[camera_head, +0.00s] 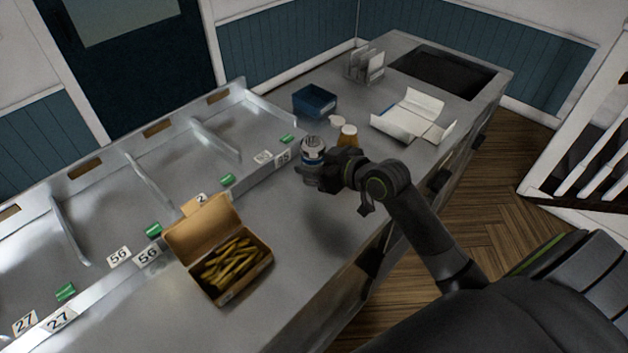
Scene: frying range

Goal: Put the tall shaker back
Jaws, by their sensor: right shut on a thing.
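The tall shaker (312,151), a grey and white cylinder with a dark band, is held upright at the centre of the head view. My right gripper (325,177) is shut on it from the right side. The gripper covers part of its lower body, and I cannot tell whether its base touches the counter. Just behind it stand a shorter amber shaker with a white lid (348,136) and a small white-topped item (337,121). My left gripper does not show.
An open carton of fries (262,277) sits at the front left on the steel counter (310,275). A blue box (308,101), a metal rack (364,66) and an open white carton (425,105) stand farther back. Numbered divided bays line the left. Counter between carton and gripper is clear.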

